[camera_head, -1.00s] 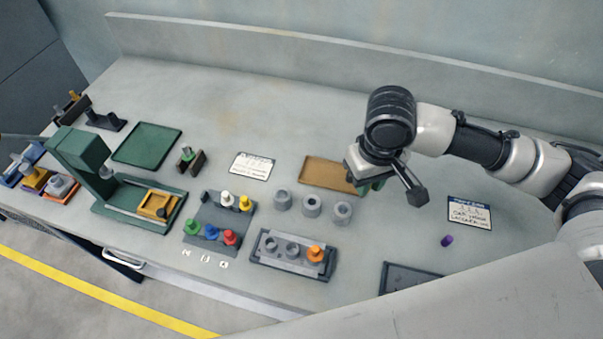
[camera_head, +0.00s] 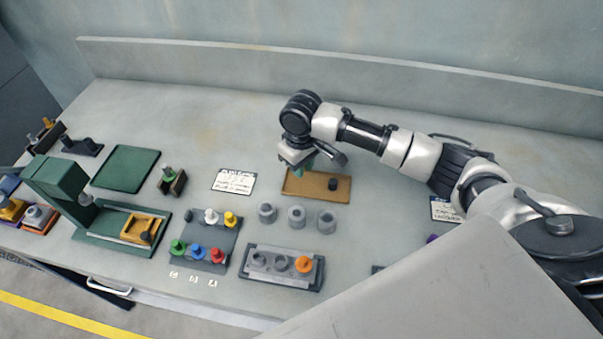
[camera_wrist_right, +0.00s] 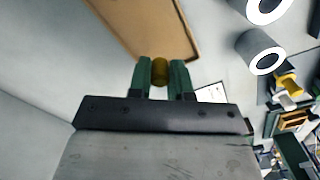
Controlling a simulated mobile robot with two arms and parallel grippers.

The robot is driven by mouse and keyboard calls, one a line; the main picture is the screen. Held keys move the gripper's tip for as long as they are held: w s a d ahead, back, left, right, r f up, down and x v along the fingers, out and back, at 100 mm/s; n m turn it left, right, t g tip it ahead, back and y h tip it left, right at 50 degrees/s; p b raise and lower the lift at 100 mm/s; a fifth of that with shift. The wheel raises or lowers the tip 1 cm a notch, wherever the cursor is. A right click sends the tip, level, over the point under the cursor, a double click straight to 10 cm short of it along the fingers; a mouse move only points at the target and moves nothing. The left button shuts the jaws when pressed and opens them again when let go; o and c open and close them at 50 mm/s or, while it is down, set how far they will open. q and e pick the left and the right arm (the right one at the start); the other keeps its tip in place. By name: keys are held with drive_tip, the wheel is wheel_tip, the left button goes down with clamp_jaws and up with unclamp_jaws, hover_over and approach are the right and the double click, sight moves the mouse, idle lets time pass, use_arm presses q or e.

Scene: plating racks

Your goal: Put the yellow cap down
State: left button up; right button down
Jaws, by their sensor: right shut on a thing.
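The yellow cap (camera_wrist_right: 160,71) is a small dark-yellow cylinder between the two green fingers of my right gripper (camera_wrist_right: 161,78) in the right wrist view. My right gripper (camera_head: 307,166) is shut on it, above the back-left part of the tan tray (camera_head: 292,189) in the head view. The cap itself is hidden there by the gripper. The tan tray also shows close by in the wrist view (camera_wrist_right: 140,18). Another yellow piece (camera_head: 230,219) stands in the grey rack (camera_head: 206,232). My left gripper is not in view.
A dark cap (camera_head: 333,184) sits at the tray's right side. Several grey hollow cylinders (camera_head: 297,217) stand in front of the tray. A white card (camera_head: 234,181) lies left of it. A fixture with an orange piece (camera_head: 304,264) stands nearer. The bench behind is clear.

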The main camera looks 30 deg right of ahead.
sight(301, 183)
drive_tip(key=shift+f+p, duration=0.35)
drive_tip(key=shift+f, duration=1.65)
drive_tip(key=c, duration=1)
unclamp_jaws()
drive_tip(key=shift+f, duration=0.1)
drive_tip(key=shift+c, duration=0.2)
wheel_tip(301, 183, up, 12)
drive_tip(key=shift+r+b, duration=0.15)
drive_tip(key=shift+b, duration=0.35)
